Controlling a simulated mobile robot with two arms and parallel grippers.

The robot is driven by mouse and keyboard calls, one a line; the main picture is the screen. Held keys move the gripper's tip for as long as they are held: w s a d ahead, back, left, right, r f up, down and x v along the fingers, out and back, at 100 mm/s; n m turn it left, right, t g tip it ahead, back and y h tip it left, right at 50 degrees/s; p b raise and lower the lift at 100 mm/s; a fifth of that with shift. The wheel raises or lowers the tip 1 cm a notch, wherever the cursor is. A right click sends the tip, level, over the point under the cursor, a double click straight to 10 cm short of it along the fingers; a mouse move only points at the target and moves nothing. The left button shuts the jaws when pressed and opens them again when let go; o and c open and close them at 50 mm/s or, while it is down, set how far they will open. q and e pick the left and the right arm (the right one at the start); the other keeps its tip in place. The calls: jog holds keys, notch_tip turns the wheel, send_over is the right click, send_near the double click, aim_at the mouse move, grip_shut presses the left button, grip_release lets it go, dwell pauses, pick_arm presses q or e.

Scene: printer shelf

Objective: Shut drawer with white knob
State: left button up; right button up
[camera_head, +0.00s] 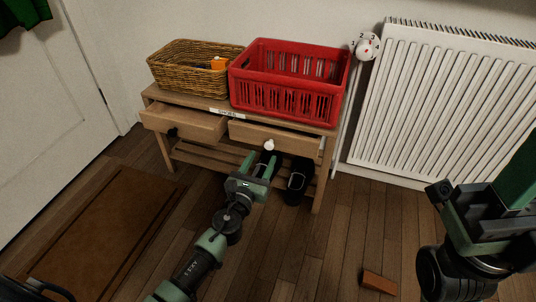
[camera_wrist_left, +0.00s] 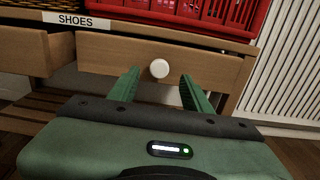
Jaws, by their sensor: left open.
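The drawer with the white knob (camera_head: 278,135) is the right one of two in a low wooden shoe bench, and it stands partly open. Its white knob (camera_head: 269,145) sits at the middle of its front. In the left wrist view the drawer front (camera_wrist_left: 205,65) spans the middle, with the knob (camera_wrist_left: 159,68) just beyond the fingertips. My left gripper (camera_head: 262,160) is open and empty in front of the knob; its fingers (camera_wrist_left: 160,85) point at the drawer front. My right gripper (camera_head: 480,205) is at the right edge, and its fingertips are not clear.
The left drawer (camera_head: 190,126) with a dark knob also stands open. A wicker basket (camera_head: 180,75) and a red crate (camera_head: 285,95) stand on the bench. Shoes (camera_head: 298,181) sit at the lower shelf. A white radiator (camera_head: 440,100) is at right, and a brown block (camera_head: 378,282) lies on the floor.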

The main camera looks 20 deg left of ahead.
aim_at(268, 146)
pick_arm(q)
jog(key=w, duration=0.5)
jog(key=shift+b, duration=0.4)
grip_shut()
jog(key=shift+w, duration=0.1)
dwell(0.9)
